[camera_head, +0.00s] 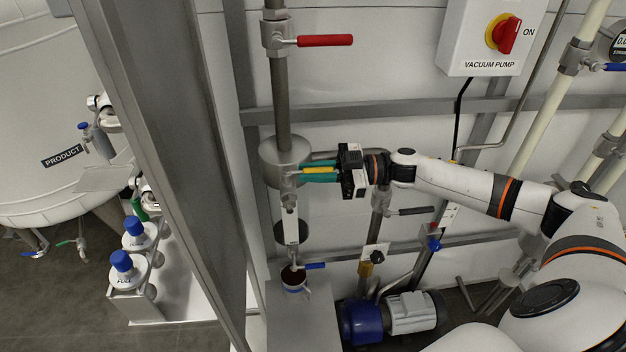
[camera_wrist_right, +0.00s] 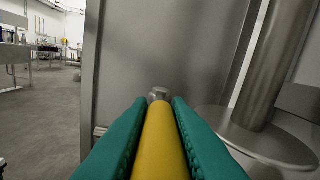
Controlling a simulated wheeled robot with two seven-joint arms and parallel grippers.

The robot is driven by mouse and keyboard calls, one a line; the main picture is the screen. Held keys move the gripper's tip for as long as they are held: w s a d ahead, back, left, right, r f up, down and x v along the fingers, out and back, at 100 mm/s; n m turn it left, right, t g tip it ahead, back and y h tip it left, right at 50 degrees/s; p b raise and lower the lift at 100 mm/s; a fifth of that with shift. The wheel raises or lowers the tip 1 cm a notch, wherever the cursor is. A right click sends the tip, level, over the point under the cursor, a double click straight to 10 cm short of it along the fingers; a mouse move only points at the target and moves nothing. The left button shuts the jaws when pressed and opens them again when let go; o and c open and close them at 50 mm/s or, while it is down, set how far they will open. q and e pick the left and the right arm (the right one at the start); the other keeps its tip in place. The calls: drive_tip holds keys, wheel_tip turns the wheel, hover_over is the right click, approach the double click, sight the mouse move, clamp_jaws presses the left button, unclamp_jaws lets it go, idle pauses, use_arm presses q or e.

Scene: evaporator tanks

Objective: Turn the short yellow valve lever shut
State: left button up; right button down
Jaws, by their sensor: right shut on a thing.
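The short yellow valve lever (camera_head: 317,170) sticks out to the right from the vertical steel pipe fitting, just below a round steel body. My right gripper (camera_head: 318,171) comes in from the right and is shut on the lever, with a green finger on either side. In the right wrist view the yellow lever (camera_wrist_right: 159,145) runs lengthwise between both green fingers, towards a small steel nut (camera_wrist_right: 158,94). The lever lies about level, across the pipe. My left gripper is not in view.
A red lever (camera_head: 325,41) is higher on the same pipe. A blue lever (camera_head: 313,266) is lower, above a small vessel. A grey post (camera_head: 165,130) stands close at left. A vacuum pump box (camera_head: 490,38) hangs at upper right. A blue pump (camera_head: 361,321) is below.

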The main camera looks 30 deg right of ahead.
drive_tip(key=shift+w+n+g+y, duration=0.15)
drive_tip(key=shift+n+g+y, duration=0.15)
drive_tip(key=shift+n+g, duration=0.25)
drive_tip(key=c, duration=1.3)
unclamp_jaws()
drive_tip(key=shift+w, duration=0.1)
drive_tip(key=shift+c, duration=0.2)
drive_tip(key=b+v, duration=0.4)
drive_tip(key=v, duration=0.8)
